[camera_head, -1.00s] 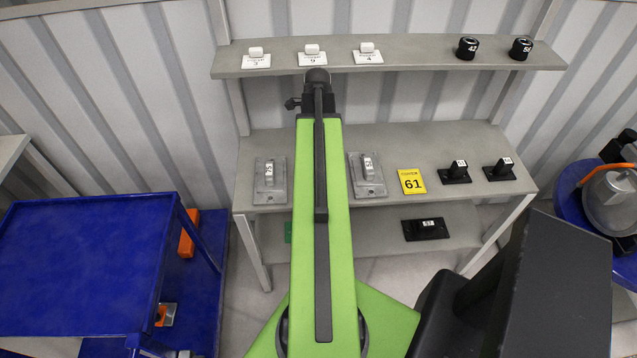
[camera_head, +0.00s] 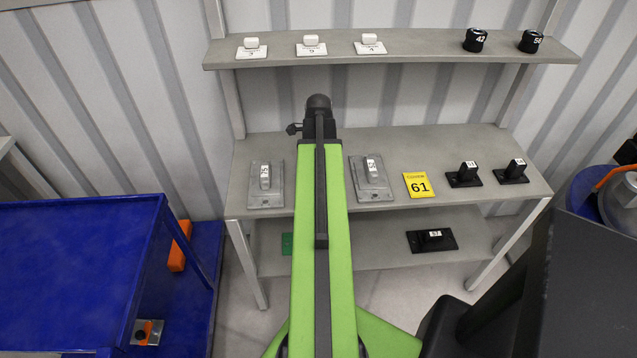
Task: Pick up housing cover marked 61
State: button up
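A yellow card (camera_head: 419,185) printed with 61 lies on the middle shelf, right of centre. Two grey plates with raised labelled grips are on the same shelf, a left one (camera_head: 266,186) and a right one (camera_head: 371,179) beside the card. A black part (camera_head: 432,240) with a small white label is on the lower shelf, below the card. The small labels on these parts are too small to read surely. My green arm runs up the middle of the picture, and its black end shows in front of the rack. My gripper fingers are not visible.
The upper shelf (camera_head: 390,49) holds small white pieces on cards and two black knobs (camera_head: 474,40). Two black parts (camera_head: 464,174) stand right of the yellow card. A blue cart (camera_head: 75,265) is at the left. A blue round stand (camera_head: 582,193) is at the right.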

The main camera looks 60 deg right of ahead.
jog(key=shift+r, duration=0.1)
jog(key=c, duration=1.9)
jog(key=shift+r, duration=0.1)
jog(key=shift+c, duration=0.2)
